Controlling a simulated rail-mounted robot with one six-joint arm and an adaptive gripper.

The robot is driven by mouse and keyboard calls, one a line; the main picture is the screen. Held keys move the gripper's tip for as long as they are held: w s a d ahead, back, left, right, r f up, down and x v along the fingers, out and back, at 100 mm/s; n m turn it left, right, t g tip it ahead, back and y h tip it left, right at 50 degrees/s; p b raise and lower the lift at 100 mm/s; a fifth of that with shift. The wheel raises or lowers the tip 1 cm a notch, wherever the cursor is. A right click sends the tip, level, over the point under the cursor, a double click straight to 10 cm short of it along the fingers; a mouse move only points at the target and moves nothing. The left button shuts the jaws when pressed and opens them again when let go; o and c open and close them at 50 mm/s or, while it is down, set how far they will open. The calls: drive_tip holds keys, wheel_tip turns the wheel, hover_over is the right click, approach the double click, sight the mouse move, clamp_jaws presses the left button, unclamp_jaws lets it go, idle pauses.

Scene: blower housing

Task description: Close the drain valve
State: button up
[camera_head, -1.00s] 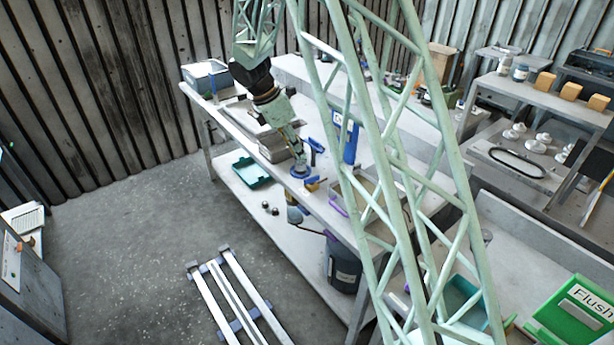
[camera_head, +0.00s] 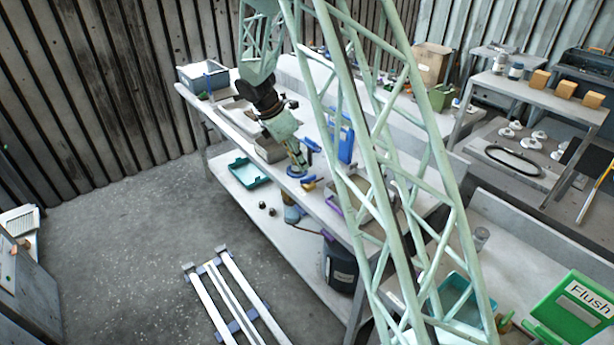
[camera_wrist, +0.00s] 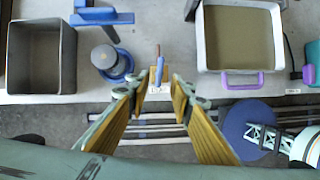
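A small lever with a blue grip (camera_wrist: 158,65) and a brown tip stands at the bench's front edge in the wrist view; I take it for the drain valve's handle. In the head view a small blue and yellow part (camera_head: 308,184) shows at that edge. My gripper (camera_wrist: 158,82) is open, its yellow-padded fingers on either side of the blue grip with gaps showing. Contact is not visible. In the head view my gripper (camera_head: 299,166) hangs over the front edge, close to a blue round base. The valve body is hidden.
Left of the lever stand a blue base with a grey cylinder (camera_wrist: 105,57) and a grey bin (camera_wrist: 68,60). Right of it is a purple-handled tray (camera_wrist: 203,50) of brownish liquid. Below the bench is a dark container (camera_head: 341,268). The floor in front holds a white rail frame (camera_head: 205,300).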

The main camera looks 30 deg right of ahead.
sight(308, 177)
drive_tip(key=shift+b+x, duration=0.35)
drive_tip(key=shift+x, duration=3.75)
drive_tip(key=shift+c, duration=0.7)
clamp_jaws()
